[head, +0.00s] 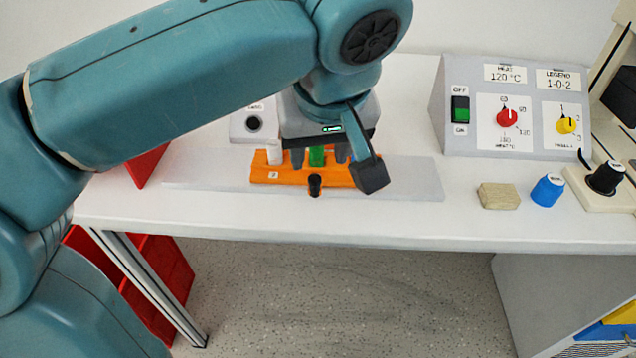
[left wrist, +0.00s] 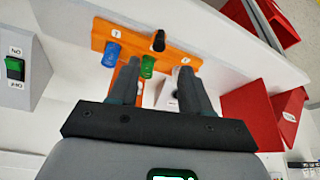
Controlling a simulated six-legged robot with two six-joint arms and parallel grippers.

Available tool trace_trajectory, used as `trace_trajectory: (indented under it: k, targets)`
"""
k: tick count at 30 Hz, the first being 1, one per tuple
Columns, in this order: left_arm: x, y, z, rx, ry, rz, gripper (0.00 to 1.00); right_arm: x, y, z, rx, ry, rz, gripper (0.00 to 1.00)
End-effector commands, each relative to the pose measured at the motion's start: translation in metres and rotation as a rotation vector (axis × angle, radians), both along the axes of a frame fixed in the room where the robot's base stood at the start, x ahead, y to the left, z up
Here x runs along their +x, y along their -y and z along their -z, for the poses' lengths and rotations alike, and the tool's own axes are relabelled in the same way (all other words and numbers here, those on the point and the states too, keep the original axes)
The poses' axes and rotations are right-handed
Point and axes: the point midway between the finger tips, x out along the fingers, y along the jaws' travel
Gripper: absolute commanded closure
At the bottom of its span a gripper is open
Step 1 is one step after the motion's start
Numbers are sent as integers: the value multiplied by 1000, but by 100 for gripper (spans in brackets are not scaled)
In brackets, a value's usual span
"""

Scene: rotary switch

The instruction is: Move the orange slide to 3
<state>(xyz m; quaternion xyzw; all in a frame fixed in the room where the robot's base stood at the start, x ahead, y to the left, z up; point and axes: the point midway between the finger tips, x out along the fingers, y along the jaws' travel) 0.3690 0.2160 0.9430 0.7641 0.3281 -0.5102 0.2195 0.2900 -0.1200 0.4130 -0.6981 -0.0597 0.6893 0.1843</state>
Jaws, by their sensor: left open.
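The orange slide (head: 270,175) is a flat bar on a long grey rail (head: 415,180) on the table. The orange slide (left wrist: 183,52) and blue peg (left wrist: 112,54) show more fully in the left wrist view. Its small number labels are hard to read. My left gripper (head: 325,160) is open above the slide, pointing down. In the left wrist view, the green peg (left wrist: 148,66) appears between its fingertips (left wrist: 160,75); contact is unclear. My right gripper is out of view.
A grey control panel (head: 460,130) with a green switch and red and yellow knobs stands right of the rail. A wooden block (head: 498,196) and a blue knob (head: 547,190) lie before it. A white box with a black button (head: 254,124) stands behind the rail.

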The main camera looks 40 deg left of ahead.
Motion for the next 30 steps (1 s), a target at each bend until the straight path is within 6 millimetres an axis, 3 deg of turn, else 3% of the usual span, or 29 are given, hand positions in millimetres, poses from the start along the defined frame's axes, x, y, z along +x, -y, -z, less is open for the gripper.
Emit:
trace_trajectory:
  k: [1, 3, 9, 15, 24, 25, 29, 30]
  targets:
    - [3, -4, 18, 1, -3, -3, 52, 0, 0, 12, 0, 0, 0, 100]
    - [8, -8, 33, 1, -2, -2, 52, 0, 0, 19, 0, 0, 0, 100]
    - [20, -19, 67, 1, -2, -2, 52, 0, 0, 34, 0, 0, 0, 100]
    - [27, -23, 82, 0, 0, 0, 52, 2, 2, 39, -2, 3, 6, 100]
    - [29, -24, 83, 0, 0, 1, 52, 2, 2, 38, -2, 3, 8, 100]
    - [29, -24, 83, 0, 0, 1, 58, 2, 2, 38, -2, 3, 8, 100]
    - [29, -24, 83, 0, 0, 1, 100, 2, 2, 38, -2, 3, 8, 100]
    - [29, -24, 83, 0, 0, 1, 100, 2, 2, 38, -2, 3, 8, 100]
